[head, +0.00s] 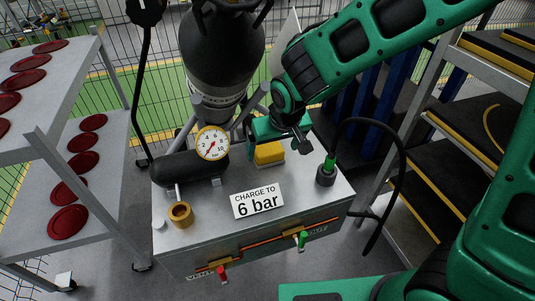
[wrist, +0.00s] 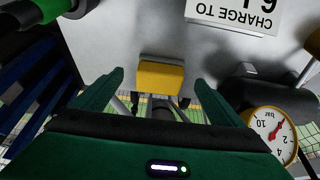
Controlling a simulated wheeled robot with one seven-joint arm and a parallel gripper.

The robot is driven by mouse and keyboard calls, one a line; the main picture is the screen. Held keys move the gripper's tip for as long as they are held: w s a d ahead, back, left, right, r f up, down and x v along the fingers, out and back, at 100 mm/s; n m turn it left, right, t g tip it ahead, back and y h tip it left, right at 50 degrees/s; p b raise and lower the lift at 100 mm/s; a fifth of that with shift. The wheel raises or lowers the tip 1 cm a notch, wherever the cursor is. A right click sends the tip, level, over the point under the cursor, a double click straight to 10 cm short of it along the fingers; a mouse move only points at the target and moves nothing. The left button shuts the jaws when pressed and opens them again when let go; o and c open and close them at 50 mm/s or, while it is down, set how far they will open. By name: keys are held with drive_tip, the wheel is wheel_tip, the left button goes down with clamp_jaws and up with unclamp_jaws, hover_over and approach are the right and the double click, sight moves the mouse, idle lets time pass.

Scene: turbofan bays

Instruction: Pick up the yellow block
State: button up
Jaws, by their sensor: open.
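The yellow block (head: 269,153) sits on the grey top of the charging cart (head: 215,230), near its back edge and behind the sign. In the wrist view the yellow block (wrist: 160,77) lies midway between the two green fingers, with a clear gap on each side. My gripper (head: 268,147) is open right at the block in the head view; its body hides part of the block's top. The same gripper (wrist: 159,78) shows in the wrist view with its fingers wide apart. I cannot tell the exact height of the fingertips over the cart top.
A pressure gauge (head: 212,143) and dark cylinder (head: 190,168) stand left of the block. A black hose fitting (head: 326,175) stands right. A "CHARGE TO 6 bar" sign (head: 257,201) and a brass ring (head: 181,214) are nearer the front. Shelving (head: 70,130) flanks the cart.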

sight(269, 148)
drive_tip(key=shift+w+a, duration=0.15)
drive_tip(key=shift+w, duration=0.4)
drive_tip(key=shift+w+a, duration=0.15)
drive_tip(key=shift+w, duration=0.4)
drive_tip(key=shift+x, duration=2.55)
drive_tip(key=c, duration=1.2)
